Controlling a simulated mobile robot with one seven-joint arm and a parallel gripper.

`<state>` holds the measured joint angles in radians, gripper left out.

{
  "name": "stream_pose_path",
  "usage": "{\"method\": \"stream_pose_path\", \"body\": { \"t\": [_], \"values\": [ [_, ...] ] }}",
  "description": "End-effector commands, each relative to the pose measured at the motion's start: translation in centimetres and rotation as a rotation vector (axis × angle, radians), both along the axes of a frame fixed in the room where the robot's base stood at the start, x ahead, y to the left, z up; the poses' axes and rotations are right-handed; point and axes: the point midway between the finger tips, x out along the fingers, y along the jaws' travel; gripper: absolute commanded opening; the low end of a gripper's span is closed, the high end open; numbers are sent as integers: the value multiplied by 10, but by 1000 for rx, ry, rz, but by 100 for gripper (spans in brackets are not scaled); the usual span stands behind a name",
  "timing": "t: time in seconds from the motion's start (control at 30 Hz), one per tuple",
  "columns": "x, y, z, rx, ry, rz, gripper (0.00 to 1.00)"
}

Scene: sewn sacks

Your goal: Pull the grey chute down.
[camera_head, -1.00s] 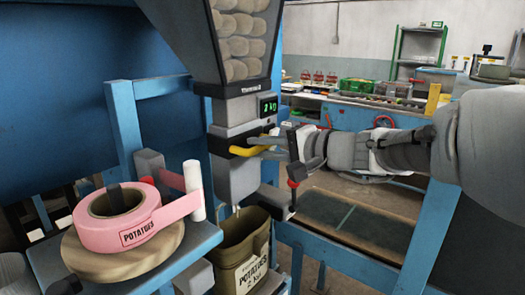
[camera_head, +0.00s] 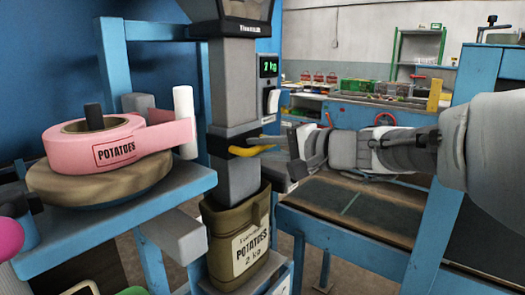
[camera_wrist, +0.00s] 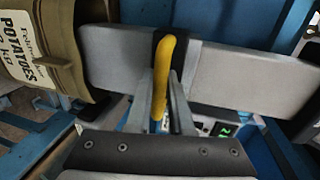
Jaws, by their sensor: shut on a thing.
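The grey chute (camera_head: 238,178) hangs upright below the hopper, and its lower end reaches into the open mouth of the olive sack (camera_head: 236,248). A yellow handle (camera_head: 250,151) sits on a dark band around the chute. My gripper (camera_head: 270,143) is at the handle from the right. In the wrist view, the fingers (camera_wrist: 172,98) are closed around the yellow handle (camera_wrist: 164,65), with the grey chute (camera_wrist: 235,76) behind it. The sack (camera_wrist: 50,45) is at the left there, around the chute's end. The depth inside the sack is hidden.
A pink roll of POTATOES tape (camera_head: 95,150) lies on a blue stand at the left. A small green display (camera_head: 268,67) is beside the upper chute. A blue post (camera_head: 450,170) stands at the right.

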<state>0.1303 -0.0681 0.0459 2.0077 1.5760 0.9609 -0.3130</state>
Motion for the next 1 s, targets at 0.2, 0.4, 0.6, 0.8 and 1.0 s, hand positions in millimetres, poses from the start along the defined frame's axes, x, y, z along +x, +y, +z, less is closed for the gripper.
{"method": "stream_pose_path", "body": {
  "t": [0.2,0.4,0.6,0.8,1.0],
  "values": [
    [0,0,-6,-5,9,0,0],
    [-1,0,-8,-7,12,1,25],
    [0,0,-7,-5,10,1,50],
    [-1,-1,-5,-4,6,1,50],
    [-12,-16,1,-4,5,-2,50]
  ]
}}
